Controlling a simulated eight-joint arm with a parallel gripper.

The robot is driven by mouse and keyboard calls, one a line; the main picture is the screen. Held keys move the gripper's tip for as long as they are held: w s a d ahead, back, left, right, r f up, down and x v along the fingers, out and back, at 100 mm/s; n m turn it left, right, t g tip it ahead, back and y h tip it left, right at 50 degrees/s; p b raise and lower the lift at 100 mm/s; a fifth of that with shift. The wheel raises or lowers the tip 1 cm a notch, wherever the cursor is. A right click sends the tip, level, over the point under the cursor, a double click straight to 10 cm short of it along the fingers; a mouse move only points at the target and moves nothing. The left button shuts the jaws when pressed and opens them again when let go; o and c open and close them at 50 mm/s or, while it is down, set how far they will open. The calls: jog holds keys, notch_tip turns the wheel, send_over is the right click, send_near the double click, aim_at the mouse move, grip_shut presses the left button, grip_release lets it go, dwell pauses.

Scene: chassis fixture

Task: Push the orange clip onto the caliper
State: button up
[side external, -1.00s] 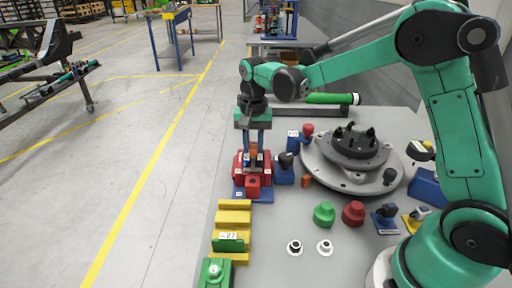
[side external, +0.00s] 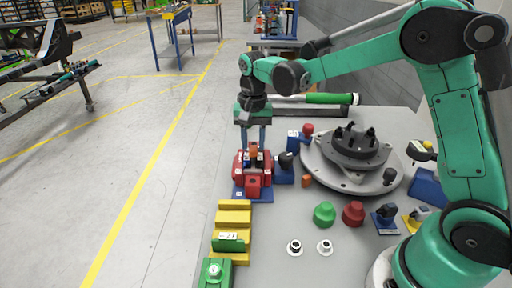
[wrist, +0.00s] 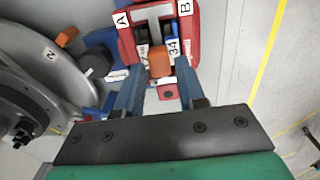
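The red caliper (side external: 240,166) stands on a blue base at the left edge of the table. The wrist view shows its two red sides, marked A and B (wrist: 187,30). The orange clip (side external: 253,150) sits at the top of the caliper, and in the wrist view the clip (wrist: 160,62) lies between the two sides. How deeply it is seated cannot be told. My gripper (side external: 253,146) points down over the caliper. Its blue-grey fingers (wrist: 160,82) are apart, one on each side of the clip, with gaps showing in the wrist view.
A grey hub disc (side external: 350,179) stands right of the caliper, with a blue block and black knob (side external: 285,170) between. Another small orange piece (side external: 306,181) lies nearby. Yellow stepped blocks (side external: 233,217) stand in front. Green (side external: 324,214) and red (side external: 353,213) knobs stand front right.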

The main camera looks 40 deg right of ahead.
jog(key=shift+r, duration=0.9)
jog(key=o, duration=0.6)
jog(key=shift+c, duration=0.2)
jog(key=shift+r, duration=2.25)
jog(key=shift+s+a+r, duration=0.1)
jog(key=shift+s+r, duration=0.05)
jog(key=shift+s, duration=0.1)
jog(key=s+a+f+n+t, duration=0.1)
jog(key=s+a+n+t, duration=0.1)
jog(key=s+n+t, duration=0.5)
jog(key=s+n, duration=0.2)
jog(key=s, duration=0.3)
jog(key=shift+s+a, duration=0.15)
jog(key=shift+s, duration=0.05)
